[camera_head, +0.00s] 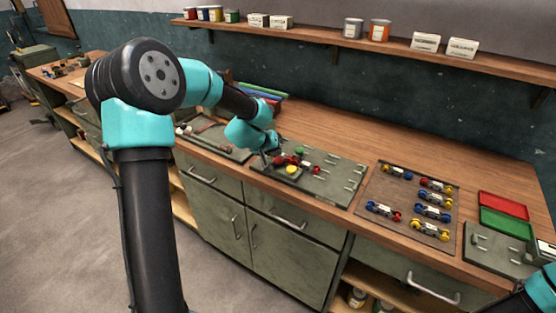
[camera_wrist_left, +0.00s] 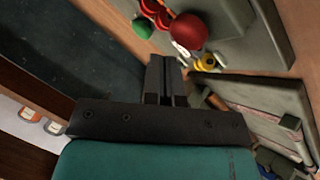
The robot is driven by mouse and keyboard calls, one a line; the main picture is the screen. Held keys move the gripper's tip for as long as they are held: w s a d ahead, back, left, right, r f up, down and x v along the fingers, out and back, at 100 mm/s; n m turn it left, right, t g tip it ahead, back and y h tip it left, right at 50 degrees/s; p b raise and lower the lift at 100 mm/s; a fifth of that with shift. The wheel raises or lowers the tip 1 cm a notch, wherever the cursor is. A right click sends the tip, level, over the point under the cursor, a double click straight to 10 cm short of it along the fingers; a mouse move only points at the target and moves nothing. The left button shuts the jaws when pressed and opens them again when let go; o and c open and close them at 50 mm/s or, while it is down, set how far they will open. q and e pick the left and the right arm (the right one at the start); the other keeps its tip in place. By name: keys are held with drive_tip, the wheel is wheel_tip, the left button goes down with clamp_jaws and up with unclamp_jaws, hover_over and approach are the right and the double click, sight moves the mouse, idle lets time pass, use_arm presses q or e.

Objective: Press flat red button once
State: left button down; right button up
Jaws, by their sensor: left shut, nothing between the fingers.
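A grey-green panel (camera_head: 335,187) on the workbench carries red, green and yellow parts and several pale handles. Red parts (camera_head: 280,161) lie close to my left gripper (camera_head: 268,157), with a green button (camera_head: 299,152) and a yellow button (camera_head: 292,169) beside them. In the left wrist view my left gripper (camera_wrist_left: 167,62) is shut and empty, its tips close to a large rounded red knob (camera_wrist_left: 188,32). Contact cannot be told. The green (camera_wrist_left: 142,28) and yellow (camera_wrist_left: 205,62) parts show on either side. I cannot tell which red part is the flat button. My right gripper is out of view.
Right of the panel is a board (camera_head: 376,190) with several coloured connectors, then a red tray (camera_head: 503,205) and a green tray (camera_head: 506,223). Another tray (camera_head: 232,149) lies left of the panel. A shelf (camera_head: 330,36) with cans and boxes runs along the wall.

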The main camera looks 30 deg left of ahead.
sight(276, 159)
use_arm(q)
drive_tip(key=shift+f, duration=0.2)
idle(0.6)
drive_tip(key=shift+f, duration=0.25)
drive_tip(key=shift+f, duration=0.95)
idle(1.3)
drive_tip(key=shift+r, duration=1.35)
drive_tip(key=shift+r, duration=0.15)
drive_tip(key=shift+r, duration=2.4)
drive_tip(key=shift+f, duration=0.1)
